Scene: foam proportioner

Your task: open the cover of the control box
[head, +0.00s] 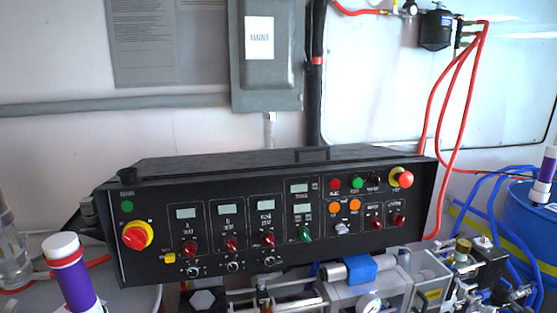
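The control box (262,247) is a wide black console across the middle of the head view. Its sloped front carries small displays, knobs, switches and coloured buttons. A red and yellow rotary switch (137,236) is at the front's left end, and a red button on a yellow base (402,178) is at the upper right.
A grey wall box (267,75) with a conduit hangs behind the console. Red hoses (463,110) hang at the right, near a blue drum (532,225) with blue hoses. Metal fittings and valves (370,290) crowd the space below the console's front.

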